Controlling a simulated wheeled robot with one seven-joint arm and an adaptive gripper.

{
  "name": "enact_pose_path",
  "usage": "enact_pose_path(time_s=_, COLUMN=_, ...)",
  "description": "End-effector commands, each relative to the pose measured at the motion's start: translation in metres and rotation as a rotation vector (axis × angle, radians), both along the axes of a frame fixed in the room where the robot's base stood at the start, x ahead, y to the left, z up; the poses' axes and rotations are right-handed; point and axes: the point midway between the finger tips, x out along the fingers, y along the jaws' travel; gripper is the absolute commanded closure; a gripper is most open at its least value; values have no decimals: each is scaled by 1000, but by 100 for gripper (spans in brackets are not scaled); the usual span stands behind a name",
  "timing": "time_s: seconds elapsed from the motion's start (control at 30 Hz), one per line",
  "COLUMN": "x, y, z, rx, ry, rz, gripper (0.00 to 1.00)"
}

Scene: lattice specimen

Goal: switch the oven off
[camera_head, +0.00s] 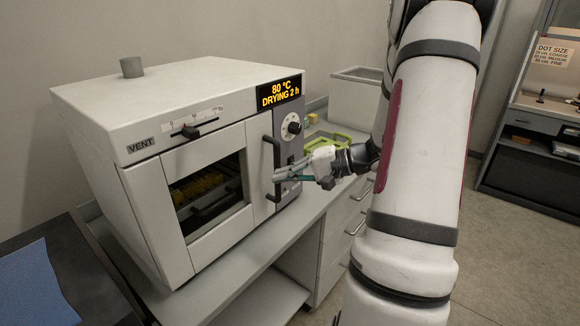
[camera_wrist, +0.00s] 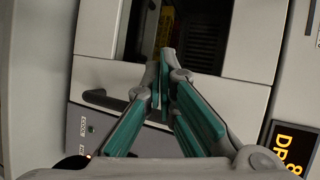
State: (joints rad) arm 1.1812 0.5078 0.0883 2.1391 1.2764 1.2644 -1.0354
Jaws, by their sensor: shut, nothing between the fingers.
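The oven (camera_head: 180,90) is a white box on the bench with its door shut. Its display (camera_head: 278,93) is lit and reads "80 °C DRYING 2 h". A round dial (camera_head: 292,127) sits below it on the grey control strip. My gripper (camera_head: 277,174) is shut and empty in front of the lower control strip, beside the dark door handle (camera_head: 270,160); contact cannot be told. In the wrist view the gripper (camera_wrist: 164,75) points at the door front. A small round button (camera_wrist: 118,121) and an orange glow (camera_wrist: 88,156) show on the panel there. My gripper hides part of the lower strip.
A vent slider (camera_head: 190,131) is on the oven front. A green tray (camera_head: 325,140) and a grey bin (camera_head: 355,100) stand on the bench to the right. A blue sheet (camera_head: 35,285) lies at left. Floor is open at right.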

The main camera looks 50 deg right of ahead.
Motion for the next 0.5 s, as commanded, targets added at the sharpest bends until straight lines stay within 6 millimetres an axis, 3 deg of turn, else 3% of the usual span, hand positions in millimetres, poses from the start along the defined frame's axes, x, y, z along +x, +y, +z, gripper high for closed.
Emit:
enact_pose_path(time_s=0.1, x=-14, y=-55, z=-20, rx=46, ry=-78, rz=-156, gripper=100)
enact_pose_path(time_s=0.23, x=-32, y=-104, z=-39, rx=67, ry=-153, rz=-305, gripper=100)
enact_pose_path(time_s=0.4, x=-53, y=-145, z=-57, rx=71, ry=-214, rz=-439, gripper=100)
enact_pose_path(time_s=0.5, x=-60, y=-157, z=-62, rx=71, ry=-231, rz=-477, gripper=100)
